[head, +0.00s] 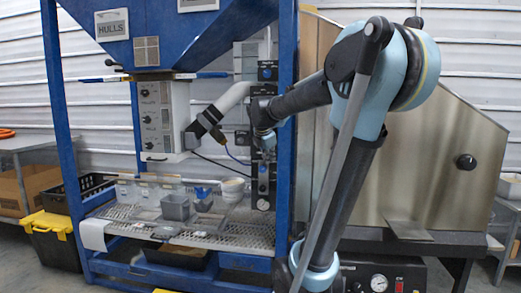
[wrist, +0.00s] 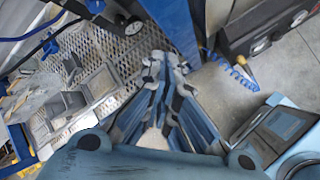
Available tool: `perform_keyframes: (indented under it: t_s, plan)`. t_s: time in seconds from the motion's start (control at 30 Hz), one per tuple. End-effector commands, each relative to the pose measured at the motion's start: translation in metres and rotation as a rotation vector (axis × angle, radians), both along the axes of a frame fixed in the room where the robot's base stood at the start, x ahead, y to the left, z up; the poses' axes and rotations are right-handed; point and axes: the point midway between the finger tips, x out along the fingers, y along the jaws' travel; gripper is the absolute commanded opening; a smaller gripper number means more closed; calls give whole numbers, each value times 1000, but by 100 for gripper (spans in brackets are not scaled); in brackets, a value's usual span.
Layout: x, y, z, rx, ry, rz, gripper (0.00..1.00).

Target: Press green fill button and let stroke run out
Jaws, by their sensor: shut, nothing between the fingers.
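A narrow black control panel (head: 263,187) with round knobs or buttons runs down beside the right blue post of the hopper frame. I cannot make out a green button on it; my arm covers part of the panel. My gripper (head: 267,152) is in front of this panel in the head view, small and partly lost against it. In the wrist view my gripper (wrist: 165,62) has its fingers together and empty, pointing past the perforated shelf's edge near the blue post (wrist: 173,25). I cannot tell whether it touches the panel.
The perforated shelf (head: 240,236) holds a grey square container (head: 175,207), clear bins (head: 127,190) and a white bowl (head: 233,186). A grey control box (head: 164,117) hangs left of the spout. A steel cabinet (head: 432,165) stands to the right. A blue coiled hose (wrist: 237,77) lies beside the post.

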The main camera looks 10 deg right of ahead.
Motion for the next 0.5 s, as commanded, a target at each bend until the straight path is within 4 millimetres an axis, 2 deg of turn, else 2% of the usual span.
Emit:
perform_keyframes:
  t_s: [0.03, 0.2, 0.33, 0.5]
  plan:
    - [24, 6, 12, -70, 3, 95, 0]
    - [87, 24, 43, -304, 19, 387, 0]
    - [120, 35, 58, -435, 31, 534, 0]
    - [138, 42, 66, -519, 39, 626, 0]
